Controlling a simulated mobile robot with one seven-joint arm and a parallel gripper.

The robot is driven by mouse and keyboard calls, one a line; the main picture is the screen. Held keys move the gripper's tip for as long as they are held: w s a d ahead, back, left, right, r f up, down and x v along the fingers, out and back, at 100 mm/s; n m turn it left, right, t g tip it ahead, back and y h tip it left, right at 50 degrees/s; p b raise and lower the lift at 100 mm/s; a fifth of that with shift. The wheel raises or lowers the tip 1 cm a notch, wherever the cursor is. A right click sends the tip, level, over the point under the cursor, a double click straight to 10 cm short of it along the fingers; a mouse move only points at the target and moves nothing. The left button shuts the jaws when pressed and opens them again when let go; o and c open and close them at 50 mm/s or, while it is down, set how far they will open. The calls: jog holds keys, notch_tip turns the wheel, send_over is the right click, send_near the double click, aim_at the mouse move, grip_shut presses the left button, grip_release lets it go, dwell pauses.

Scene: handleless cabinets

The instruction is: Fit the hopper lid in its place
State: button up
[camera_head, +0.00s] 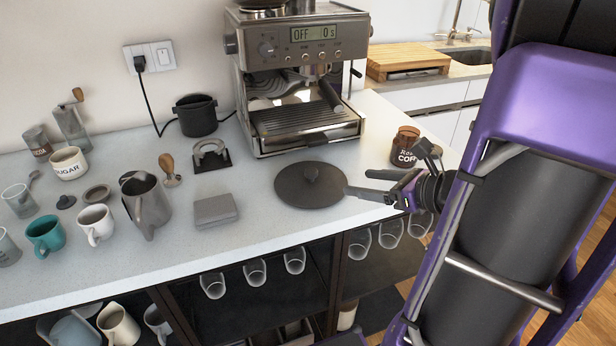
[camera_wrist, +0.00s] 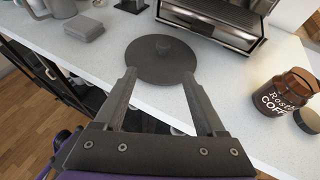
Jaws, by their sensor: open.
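The hopper lid (camera_head: 310,185) is a dark round disc with a small knob in its middle. It lies flat on the white counter in front of the espresso machine (camera_head: 299,80). In the wrist view the lid (camera_wrist: 160,60) is ahead of my gripper (camera_wrist: 160,80), whose two fingers are spread apart and empty. In the head view my gripper (camera_head: 358,183) is at the right of the lid, with one fingertip close to its rim; I cannot tell whether it touches. The top of the machine, with a dark round part (camera_head: 264,6), is cut off by the frame edge.
A coffee jar (camera_head: 405,147) stands at the right, with its dark lid (camera_wrist: 308,121) beside it. A grey box (camera_head: 215,210), a steel pitcher (camera_head: 146,204) and several mugs stand at the left. Glasses hang below the counter's front edge. Bare counter surrounds the lid.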

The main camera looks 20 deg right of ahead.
aim_at(315, 173)
jog(key=shift+m, duration=0.3)
jog(key=b+x, duration=0.1)
jog(key=x, duration=0.7)
jog(key=b+x, duration=0.2)
jog(key=x, duration=0.7)
jog(key=shift+w+d+r, duration=0.1)
jog(key=shift+w+d, duration=0.1)
jog(key=shift+w, duration=0.1)
grip_shut()
